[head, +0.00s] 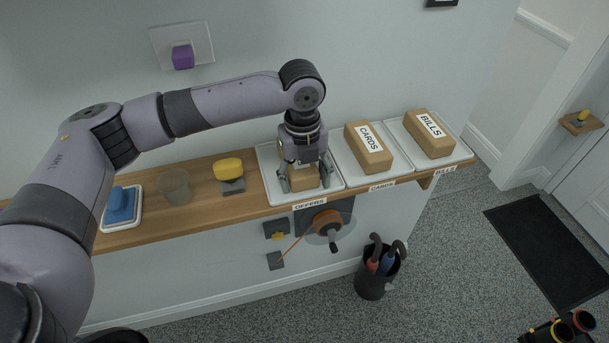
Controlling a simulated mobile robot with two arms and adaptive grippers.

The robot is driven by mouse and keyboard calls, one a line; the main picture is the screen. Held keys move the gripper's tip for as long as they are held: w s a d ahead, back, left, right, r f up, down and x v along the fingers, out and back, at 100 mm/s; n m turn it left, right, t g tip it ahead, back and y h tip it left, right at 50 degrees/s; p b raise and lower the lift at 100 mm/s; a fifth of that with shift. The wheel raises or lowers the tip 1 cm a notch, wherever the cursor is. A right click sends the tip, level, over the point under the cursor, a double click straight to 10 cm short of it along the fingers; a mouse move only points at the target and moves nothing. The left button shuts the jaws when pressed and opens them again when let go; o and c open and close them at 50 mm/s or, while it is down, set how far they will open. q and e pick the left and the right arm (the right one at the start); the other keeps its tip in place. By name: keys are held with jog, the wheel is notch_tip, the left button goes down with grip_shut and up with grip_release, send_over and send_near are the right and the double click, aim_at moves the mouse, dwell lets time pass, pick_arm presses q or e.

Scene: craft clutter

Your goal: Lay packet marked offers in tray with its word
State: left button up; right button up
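A light brown packet (304,181) is in the white tray marked OFFERS (330,187), at the shelf's middle. My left gripper (305,177) points down over this tray, with one finger on each side of the packet. Whether the fingers press on it or stand just clear of it I cannot tell. The gripper hides the packet's top, so its word does not show. The tray's word OFFERS is on a label (310,204) at the shelf's front edge. My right gripper is not in view.
To the right, a CARDS packet (377,158) and a BILLS packet (437,145) lie in their own trays. Left on the shelf are a yellow-topped object (229,169), a cup (175,187) and a blue block (121,205). A crank wheel (326,222) is below.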

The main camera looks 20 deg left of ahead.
pick_arm(q)
jog(key=shift+o, duration=1)
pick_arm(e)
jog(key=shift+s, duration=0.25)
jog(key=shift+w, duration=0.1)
pick_arm(q)
jog(key=shift+r, duration=0.25)
notch_tip(320, 180, up, 10)
jog(key=shift+a+r+b, duration=0.1)
jog(key=shift+r+b, duration=0.05)
jog(key=shift+b, duration=1)
jog(key=shift+r, duration=0.7)
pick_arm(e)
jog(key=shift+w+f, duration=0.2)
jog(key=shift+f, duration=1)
